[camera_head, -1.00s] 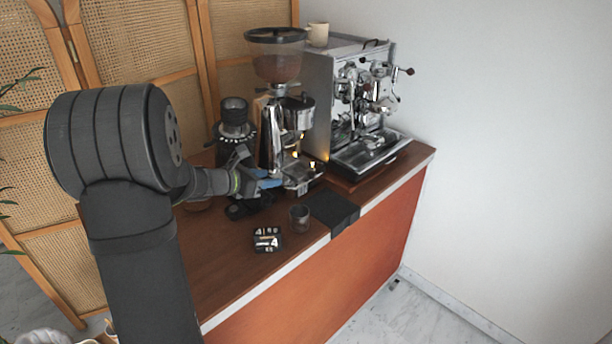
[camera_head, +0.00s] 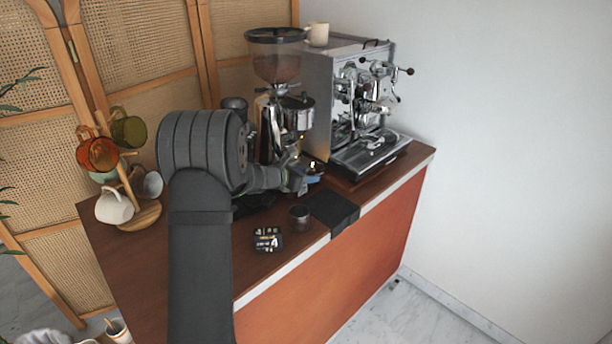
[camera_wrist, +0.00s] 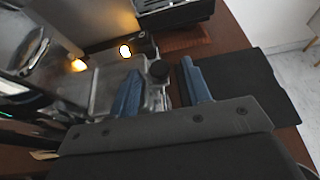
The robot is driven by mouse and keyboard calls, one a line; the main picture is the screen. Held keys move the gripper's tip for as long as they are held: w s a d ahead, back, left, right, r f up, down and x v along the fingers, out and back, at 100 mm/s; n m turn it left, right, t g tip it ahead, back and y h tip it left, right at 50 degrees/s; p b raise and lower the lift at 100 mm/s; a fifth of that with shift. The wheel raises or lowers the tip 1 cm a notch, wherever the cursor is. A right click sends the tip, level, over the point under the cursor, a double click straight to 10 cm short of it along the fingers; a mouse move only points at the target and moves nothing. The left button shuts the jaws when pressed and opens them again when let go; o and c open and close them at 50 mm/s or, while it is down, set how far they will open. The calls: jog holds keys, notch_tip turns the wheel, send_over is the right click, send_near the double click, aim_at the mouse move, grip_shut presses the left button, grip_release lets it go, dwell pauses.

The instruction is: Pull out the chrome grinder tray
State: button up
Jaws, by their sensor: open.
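The chrome grinder tray (camera_wrist: 100,88) shows at the base of the coffee grinder (camera_head: 276,60) in the wrist view, with a small black knob (camera_wrist: 158,70) at its front. My gripper (camera_wrist: 160,68) is open, with its two blue fingers spread. One finger overlaps the tray in the picture; the other is on the far side of the knob, so the knob appears between the tips. I see no clear contact. In the head view my gripper (camera_head: 306,182) is at the grinder's base and hides most of the tray.
A chrome espresso machine (camera_head: 350,100) stands right of the grinder. A black mat (camera_head: 334,208), a small cup (camera_head: 299,216) and a dark square item (camera_head: 267,239) lie near the front edge. A mug tree (camera_head: 140,214) with several mugs stands at left.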

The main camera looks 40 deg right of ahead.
grip_shut()
jog(key=s, duration=0.7)
grip_release()
